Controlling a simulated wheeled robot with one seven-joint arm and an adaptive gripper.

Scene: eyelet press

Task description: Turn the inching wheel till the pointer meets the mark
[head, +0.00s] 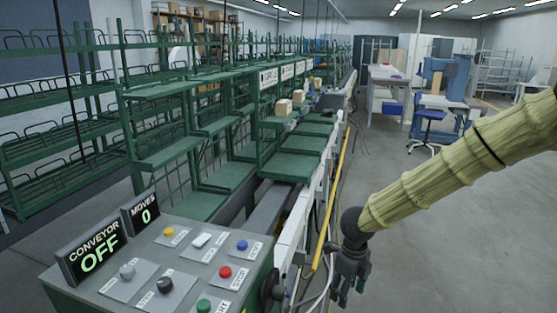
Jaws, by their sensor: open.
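A dark wheel (268,284) with a small knob stands on the right side of the green control console, near the bottom of the head view. It looks like the inching wheel and is seen nearly edge-on. I cannot make out a pointer or a mark. My gripper (351,292) hangs at the end of my arm, to the right of the wheel and apart from it. Its dark fingers point down, open, with nothing seen between them.
The console top (150,245) carries several coloured buttons and knobs. A display (93,250) reads "CONVEYOR OFF" and another (141,214) reads "MOVES 0". A yellow rail (334,205) and loose cables run between console and gripper. The grey floor on the right is clear.

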